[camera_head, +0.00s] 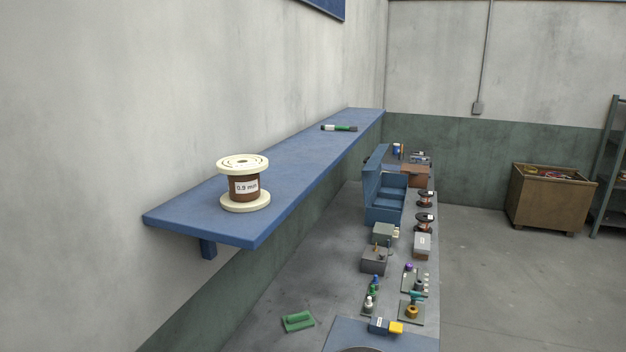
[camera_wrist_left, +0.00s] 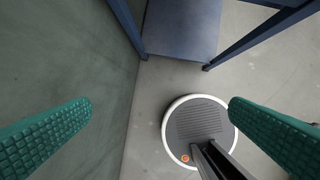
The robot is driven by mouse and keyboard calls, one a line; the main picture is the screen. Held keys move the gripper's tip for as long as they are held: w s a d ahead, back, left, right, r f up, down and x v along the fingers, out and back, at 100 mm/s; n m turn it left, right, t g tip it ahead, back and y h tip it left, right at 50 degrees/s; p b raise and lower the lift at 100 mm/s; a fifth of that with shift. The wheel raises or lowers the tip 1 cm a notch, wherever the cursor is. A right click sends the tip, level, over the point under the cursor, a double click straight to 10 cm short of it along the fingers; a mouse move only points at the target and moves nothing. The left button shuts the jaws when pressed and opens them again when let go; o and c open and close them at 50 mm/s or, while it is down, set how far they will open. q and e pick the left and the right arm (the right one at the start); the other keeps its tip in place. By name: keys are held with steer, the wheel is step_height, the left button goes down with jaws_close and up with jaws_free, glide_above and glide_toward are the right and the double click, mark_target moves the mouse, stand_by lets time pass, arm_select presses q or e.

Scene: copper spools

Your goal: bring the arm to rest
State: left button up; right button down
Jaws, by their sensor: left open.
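My left gripper (camera_wrist_left: 160,132) shows in the left wrist view as two green textured fingers, wide apart with nothing between them. It points down toward the grey floor beside a green wall. Neither gripper shows in the head view. A copper spool (camera_head: 243,188) with cream flanges and a "0.9 mm" label stands upright on the near end of the blue wall shelf (camera_head: 290,172). My round base shows below the fingers in the left wrist view.
Blue table legs (camera_wrist_left: 240,45) stand ahead in the wrist view. A brown bin (camera_head: 550,200) stands at the right; the floor before it is clear.

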arm_select(q)
steer(key=s+f+g+b, duration=0.1)
steer(key=s+f+b, duration=0.15)
steer(key=f, duration=1.15)
steer(key=s+f+b, duration=0.1)
steer(key=f+b, duration=0.3)
steer(key=f, duration=1.1)
steer(key=s+a+f+b, duration=0.1)
steer(key=s+f+b, duration=0.1)
steer(key=s+f, duration=0.5)
steer(key=s+a+f+g+b, duration=0.1)
steer(key=s+a+f+b, duration=0.1)
steer(key=s+f, duration=0.6)
step_height(320, 180, down, 4)
steer(key=shift+s+f+b, duration=0.1)
steer(key=shift+s+b, duration=0.15)
steer(key=shift+b, duration=0.3)
